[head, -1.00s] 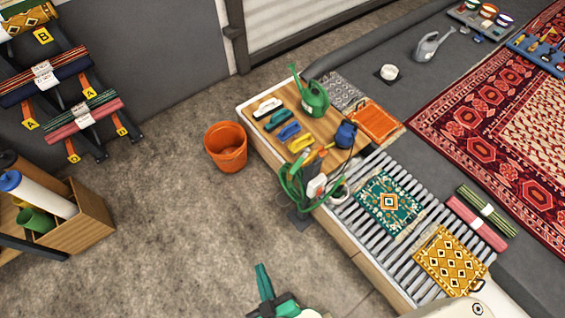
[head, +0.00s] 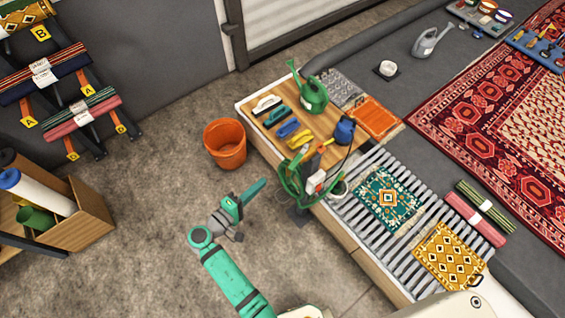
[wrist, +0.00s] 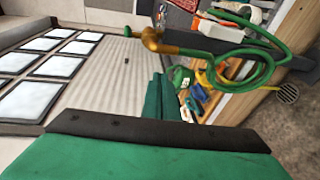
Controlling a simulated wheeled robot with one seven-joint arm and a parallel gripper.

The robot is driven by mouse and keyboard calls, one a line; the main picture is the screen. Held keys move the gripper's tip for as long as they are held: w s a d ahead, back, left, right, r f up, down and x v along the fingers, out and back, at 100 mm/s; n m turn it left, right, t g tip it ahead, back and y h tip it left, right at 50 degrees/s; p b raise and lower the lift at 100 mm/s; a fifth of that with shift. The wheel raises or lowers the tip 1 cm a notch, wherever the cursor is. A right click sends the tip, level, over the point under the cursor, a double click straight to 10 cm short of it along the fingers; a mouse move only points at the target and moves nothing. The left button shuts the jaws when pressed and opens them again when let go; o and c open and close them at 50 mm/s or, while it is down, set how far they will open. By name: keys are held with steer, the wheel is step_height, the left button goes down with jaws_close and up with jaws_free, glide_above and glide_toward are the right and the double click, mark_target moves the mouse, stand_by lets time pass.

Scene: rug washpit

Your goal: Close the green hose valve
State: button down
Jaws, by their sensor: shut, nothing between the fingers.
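The green hose (head: 292,182) hangs in loops at the near left edge of the bench in the head view. It also shows in the wrist view (wrist: 268,62), with a brass fitting (wrist: 152,39) at its left end and a thin green piece, perhaps the valve handle, beside the fitting. Whether the valve is open or shut I cannot tell. My gripper (head: 261,185) is shut and empty, over the floor left of the hose and apart from it. In the wrist view its green fingers (wrist: 160,97) are together, below the brass fitting in the picture.
An orange bucket (head: 225,153) stands on the floor beyond my gripper. The wooden bench top (head: 268,108) bears brushes, a green watering can (head: 313,95) and a blue container (head: 344,131). A slatted rack (head: 372,228) holds small rugs.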

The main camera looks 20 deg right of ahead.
mark_target(299, 157)
step_height(299, 157, up, 5)
steer(key=w+a+m+g+h, duration=0.1)
steer(key=w+a+h, duration=0.1)
steer(key=d, duration=1.1)
steer(key=shift+w+d+r+m+h, duration=0.3)
steer(key=shift+w+r, duration=0.05)
steer(key=shift+a+t, duration=0.1)
steer(key=shift+t, duration=0.2)
